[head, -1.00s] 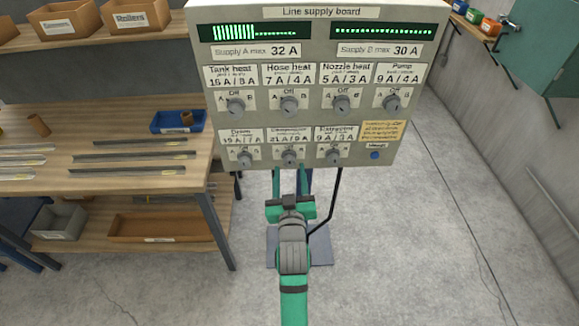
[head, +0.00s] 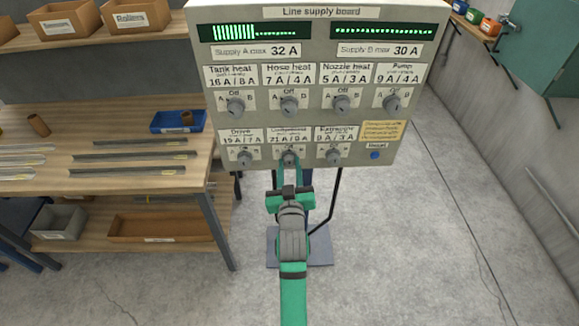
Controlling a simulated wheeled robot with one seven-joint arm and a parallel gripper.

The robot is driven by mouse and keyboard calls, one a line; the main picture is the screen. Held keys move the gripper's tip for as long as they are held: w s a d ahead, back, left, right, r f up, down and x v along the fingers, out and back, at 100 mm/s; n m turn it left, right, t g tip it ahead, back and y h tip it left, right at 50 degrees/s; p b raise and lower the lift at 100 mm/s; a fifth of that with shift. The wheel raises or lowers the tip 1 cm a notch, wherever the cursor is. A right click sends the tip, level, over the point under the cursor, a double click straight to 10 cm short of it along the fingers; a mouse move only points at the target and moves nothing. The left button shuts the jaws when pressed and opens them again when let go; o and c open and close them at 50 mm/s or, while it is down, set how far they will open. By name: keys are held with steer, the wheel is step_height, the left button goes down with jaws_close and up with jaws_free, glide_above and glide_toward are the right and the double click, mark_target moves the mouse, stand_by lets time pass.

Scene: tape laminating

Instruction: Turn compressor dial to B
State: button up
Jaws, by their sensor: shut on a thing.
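The compressor dial (head: 289,158) is a grey knob in the middle of the lower row on the line supply board (head: 320,119). Its label reads about 21 A / 9 A, with A and B marks beside the knob. My gripper (head: 289,166) has green fingers raised to this dial from below, shut on it. The fingertips hide part of the knob, so I cannot tell exactly where its pointer stands. The Supply A meter (head: 262,32) has its left part lit in tall bars; the Supply B meter (head: 381,31) shows only a low row of dots.
The drive dial (head: 244,159) and extractor dial (head: 333,157) sit close on either side. Several more dials form the upper row. A blue reset button (head: 375,155) is at the lower right. A workbench (head: 190,190) with metal strips stands left; the floor at right is clear.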

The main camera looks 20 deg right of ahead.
steer(key=shift+m, duration=0.3)
steer(key=m, duration=0.4)
steer(key=shift+m, duration=2)
steer(key=o, duration=1)
steer(key=shift+o, duration=0.2)
steer(key=shift+s, duration=0.1)
steer(key=v, duration=1)
steer(key=shift+s, duration=0.35)
